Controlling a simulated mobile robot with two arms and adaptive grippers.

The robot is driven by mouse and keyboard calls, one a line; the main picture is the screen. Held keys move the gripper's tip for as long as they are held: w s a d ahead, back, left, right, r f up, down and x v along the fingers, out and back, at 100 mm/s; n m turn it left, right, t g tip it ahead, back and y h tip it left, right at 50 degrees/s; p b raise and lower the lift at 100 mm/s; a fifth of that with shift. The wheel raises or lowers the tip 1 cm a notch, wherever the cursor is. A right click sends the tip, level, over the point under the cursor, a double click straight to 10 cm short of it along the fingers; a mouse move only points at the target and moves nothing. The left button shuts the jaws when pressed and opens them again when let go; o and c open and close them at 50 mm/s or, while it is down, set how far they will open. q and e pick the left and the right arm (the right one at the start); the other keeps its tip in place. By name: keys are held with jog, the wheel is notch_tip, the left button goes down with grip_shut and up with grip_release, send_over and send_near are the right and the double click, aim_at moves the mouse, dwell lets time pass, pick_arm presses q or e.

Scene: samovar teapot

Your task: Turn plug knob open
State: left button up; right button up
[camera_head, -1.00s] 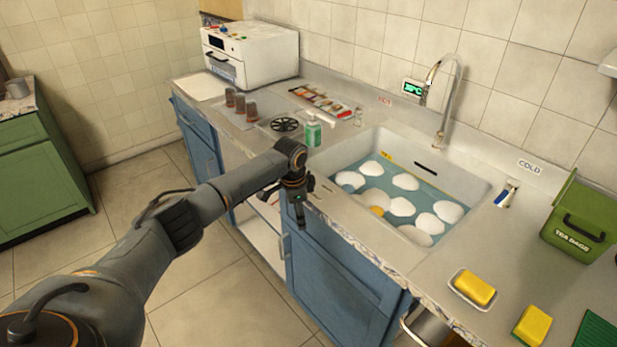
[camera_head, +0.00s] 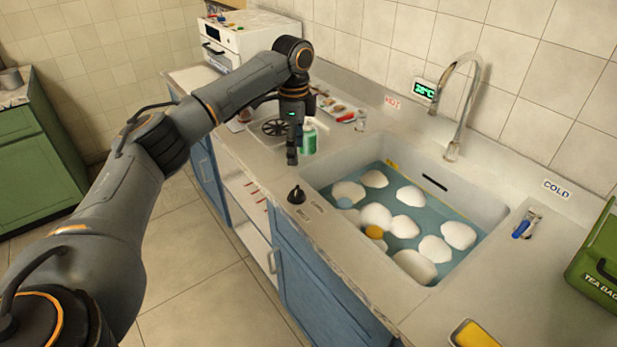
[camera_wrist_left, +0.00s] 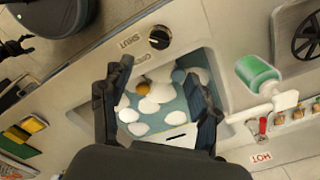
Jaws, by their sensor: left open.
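The plug knob (camera_head: 297,195) is a small black knob on the counter at the sink's left front corner, with small labels beside it. In the left wrist view the knob (camera_wrist_left: 158,38) stands near labels reading SHUT and OPEN; I cannot tell surely which way it points. My left gripper (camera_head: 292,158) hangs downward above the counter, behind and above the knob and apart from it. In the left wrist view its two fingers (camera_wrist_left: 155,78) are spread, with nothing between them. The sink (camera_head: 478,240) holds bluish water, several white plates or bowls and a yellow item.
A green soap bottle (camera_head: 309,139) stands close to the right of my left gripper. A faucet (camera_head: 455,130) with a temperature display (camera_head: 424,90) is behind the sink. A blue-handled COLD tap (camera_head: 524,225) is at right. The counter around the knob is clear.

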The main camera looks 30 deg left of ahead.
aim_at(296, 190)
pick_arm(q)
notch_tip(296, 190, down, 13)
jog(key=shift+s+f+p, duration=0.1)
jog(key=shift+f+p, duration=0.1)
jog(key=shift+p, duration=0.45)
